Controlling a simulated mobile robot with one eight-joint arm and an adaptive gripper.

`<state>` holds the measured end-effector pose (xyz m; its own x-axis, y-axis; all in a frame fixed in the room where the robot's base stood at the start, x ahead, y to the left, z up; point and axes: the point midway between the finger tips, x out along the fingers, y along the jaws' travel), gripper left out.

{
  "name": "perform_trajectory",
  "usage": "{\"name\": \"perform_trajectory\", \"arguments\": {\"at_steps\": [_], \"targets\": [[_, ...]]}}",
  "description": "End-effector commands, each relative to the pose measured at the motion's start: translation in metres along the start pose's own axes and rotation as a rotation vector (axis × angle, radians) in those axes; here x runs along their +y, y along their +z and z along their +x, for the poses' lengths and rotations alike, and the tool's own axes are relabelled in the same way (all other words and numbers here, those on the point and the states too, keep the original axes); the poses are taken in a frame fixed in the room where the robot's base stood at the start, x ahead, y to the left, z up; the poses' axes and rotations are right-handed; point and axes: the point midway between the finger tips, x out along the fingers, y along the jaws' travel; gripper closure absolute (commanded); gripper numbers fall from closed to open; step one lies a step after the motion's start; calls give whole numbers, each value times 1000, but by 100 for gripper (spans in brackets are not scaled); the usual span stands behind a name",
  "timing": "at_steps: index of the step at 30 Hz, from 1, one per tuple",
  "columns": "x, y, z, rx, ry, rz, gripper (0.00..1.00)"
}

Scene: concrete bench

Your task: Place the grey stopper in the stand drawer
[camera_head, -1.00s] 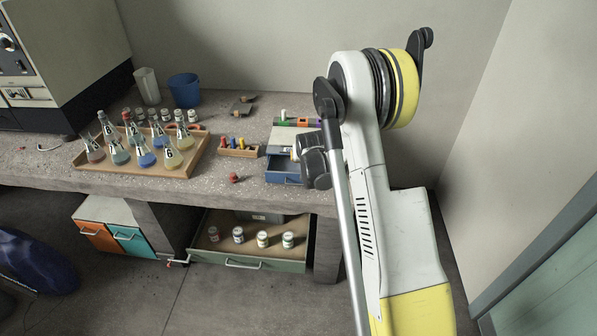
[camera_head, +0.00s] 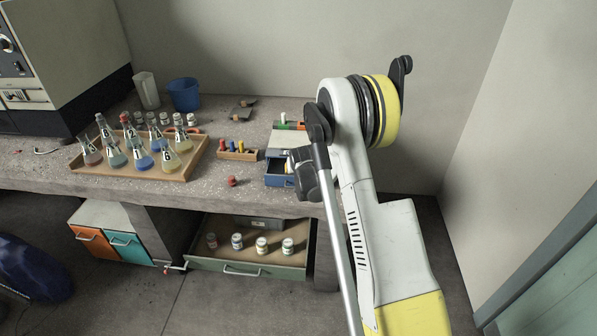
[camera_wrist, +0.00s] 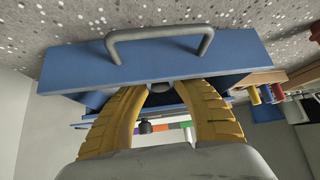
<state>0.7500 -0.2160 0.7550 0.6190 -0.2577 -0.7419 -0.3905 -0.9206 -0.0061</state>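The stand's blue drawer (camera_head: 277,181) is pulled open at the front of the bench, below the stand's pale top (camera_head: 280,140). The drawer's blue front (camera_wrist: 230,55) and grey handle fill the upper part of the wrist view. My gripper (camera_wrist: 170,88) has its yellow fingers pointing at the drawer, with the tips behind the drawer front in this view. A small grey piece, seemingly the grey stopper (camera_wrist: 161,86), shows between the fingertips. Most of it is hidden by the fingers and drawer front. In the head view my wrist covers the drawer's right side.
A small wooden rack (camera_head: 238,154) with coloured pegs stands left of the stand. A red stopper (camera_head: 231,181) lies on the bench front. A wooden tray (camera_head: 190,172) of flasks is further left. A lower drawer (camera_head: 245,269) with several jars is open below.

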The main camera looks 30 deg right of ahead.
Motion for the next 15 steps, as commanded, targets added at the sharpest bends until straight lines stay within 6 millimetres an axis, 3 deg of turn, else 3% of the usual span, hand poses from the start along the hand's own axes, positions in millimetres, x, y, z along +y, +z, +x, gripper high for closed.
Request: {"name": "perform_trajectory", "arguments": {"at_steps": [11,15], "targets": [[0,-3,-3,0,0,0,59],[0,-5,-22,0,0,0,59]]}}
